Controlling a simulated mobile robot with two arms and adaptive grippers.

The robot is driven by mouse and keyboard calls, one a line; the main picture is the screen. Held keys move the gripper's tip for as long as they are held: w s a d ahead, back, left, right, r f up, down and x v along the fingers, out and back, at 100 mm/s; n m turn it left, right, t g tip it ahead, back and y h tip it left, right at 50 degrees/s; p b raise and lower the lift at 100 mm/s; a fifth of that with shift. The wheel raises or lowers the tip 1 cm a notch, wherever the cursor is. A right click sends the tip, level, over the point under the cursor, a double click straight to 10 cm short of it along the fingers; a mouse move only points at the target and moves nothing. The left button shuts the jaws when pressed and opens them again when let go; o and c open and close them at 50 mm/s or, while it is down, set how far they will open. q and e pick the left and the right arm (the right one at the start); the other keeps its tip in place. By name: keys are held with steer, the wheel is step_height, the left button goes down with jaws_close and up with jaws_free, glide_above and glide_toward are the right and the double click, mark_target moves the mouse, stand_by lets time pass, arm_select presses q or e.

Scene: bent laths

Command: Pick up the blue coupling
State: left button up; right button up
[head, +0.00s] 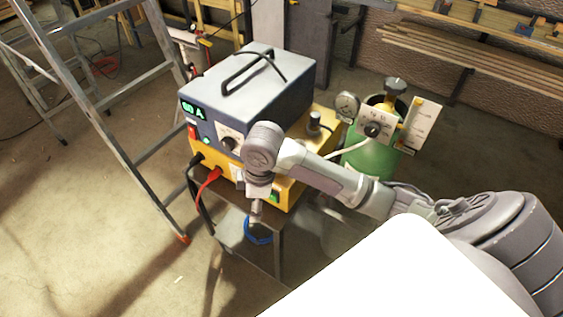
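The blue coupling (260,238) shows as a blue ring-like shape at the front of a dark metal stand (232,241). My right arm comes in from the right, and its gripper (256,222) points down at the coupling. The fingertips overlap the coupling in this view, and they hide part of it. I cannot tell whether they touch it or are closed on it. My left gripper is not in view.
A dark blue and yellow machine (250,90) with a handle stands on the stand, close behind my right gripper. A green gas cylinder (372,158) with gauges stands to the right. A stepladder (110,100) stands on the left. The floor (110,250) at front left is clear.

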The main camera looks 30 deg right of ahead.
steer(key=w+d+r+n+g+h, duration=0.1)
steer(key=w+d+r, duration=0.3)
steer(key=d+r, duration=0.3)
steer(key=w+d+r, duration=0.4)
steer(key=d+r, duration=0.3)
steer(key=f+p, duration=0.1)
steer(key=f, duration=0.7)
steer(key=shift+a+f, duration=0.2)
steer(key=shift+a+f+p, duration=0.2)
steer(key=shift+f+p, duration=0.7)
steer(key=shift+f, duration=1.75)
jaws_close()
